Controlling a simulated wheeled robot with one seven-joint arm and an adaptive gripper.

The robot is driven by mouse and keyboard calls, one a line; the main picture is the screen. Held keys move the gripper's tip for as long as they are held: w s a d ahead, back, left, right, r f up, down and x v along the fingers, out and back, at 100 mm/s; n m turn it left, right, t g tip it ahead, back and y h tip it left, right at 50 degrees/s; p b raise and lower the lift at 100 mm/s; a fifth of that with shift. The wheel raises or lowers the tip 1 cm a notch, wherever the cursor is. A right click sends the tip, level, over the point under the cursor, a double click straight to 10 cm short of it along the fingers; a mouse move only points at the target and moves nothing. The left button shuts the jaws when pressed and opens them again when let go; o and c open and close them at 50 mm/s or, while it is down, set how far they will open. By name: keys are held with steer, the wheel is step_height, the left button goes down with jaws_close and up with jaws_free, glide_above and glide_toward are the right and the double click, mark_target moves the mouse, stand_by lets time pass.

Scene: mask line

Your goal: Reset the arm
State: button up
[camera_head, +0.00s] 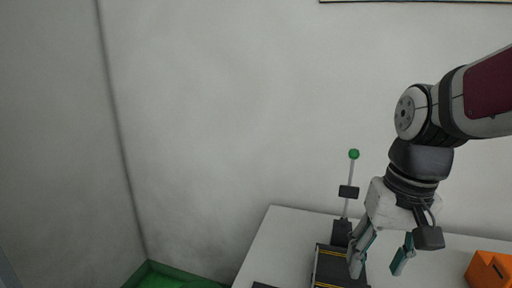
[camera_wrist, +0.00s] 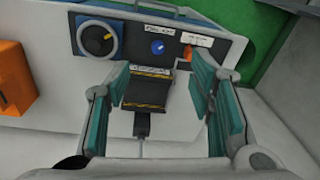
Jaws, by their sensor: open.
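My gripper (camera_head: 382,262) hangs at the right of the head view, pointing down above the white table (camera_head: 275,236). Its fingers are apart with nothing between them. In the wrist view, the open gripper (camera_wrist: 172,110) shows its teal finger pads on both sides. A black device with yellow stripes (camera_wrist: 148,88) shows between and beyond the fingers. In the head view this black device (camera_head: 330,268) stands just left of and partly behind the fingers, with an upright rod topped by a green ball (camera_head: 354,154).
An orange box (camera_head: 490,270) sits on the table at the right; it also shows in the wrist view (camera_wrist: 22,80). A green floor area (camera_head: 170,277) is left of the table.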

steer(key=s+r+n+t, duration=0.1)
steer(key=s+t, duration=0.2)
steer(key=s, duration=0.7)
steer(key=shift+r+h, duration=0.3)
steer(key=shift+o, duration=0.2)
